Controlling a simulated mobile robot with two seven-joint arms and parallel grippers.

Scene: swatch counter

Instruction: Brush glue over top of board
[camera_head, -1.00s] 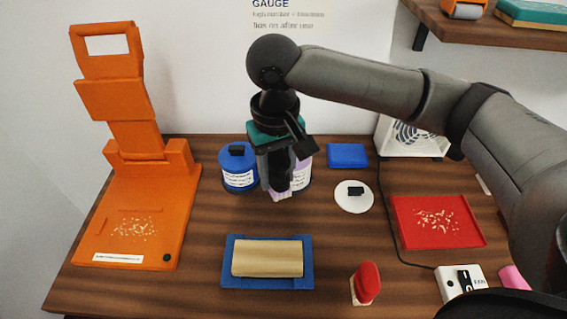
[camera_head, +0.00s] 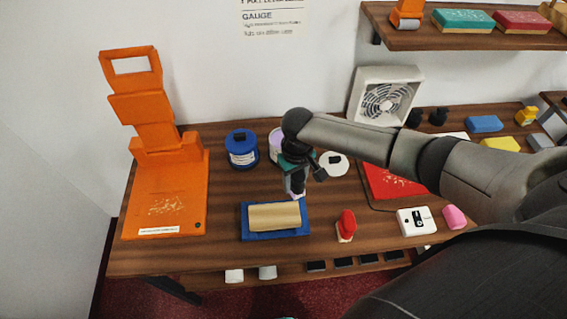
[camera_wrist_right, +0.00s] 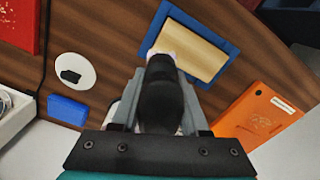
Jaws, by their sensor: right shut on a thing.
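The tan board (camera_head: 275,216) lies flat in a blue holder (camera_head: 247,234) near the table's front. In the right wrist view the board (camera_wrist_right: 200,55) and blue holder (camera_wrist_right: 172,12) lie beyond the fingertips. My right gripper (camera_head: 294,178) is shut on a dark-handled brush (camera_wrist_right: 162,95), just behind the board's back right corner. The brush's pale, pinkish tip (camera_wrist_right: 165,47) points down by the holder's edge; I cannot tell whether it touches. A lilac-white pot (camera_head: 275,143) stands behind, partly hidden by the gripper. My left gripper is not in view.
A blue pot (camera_head: 241,150) stands left of the lilac one. A tall orange stand (camera_head: 165,190) is at left. A red-topped item (camera_head: 346,224) stands right of the board, with a white switch box (camera_head: 416,222) further right. A red tray (camera_head: 390,183) lies partly behind my arm.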

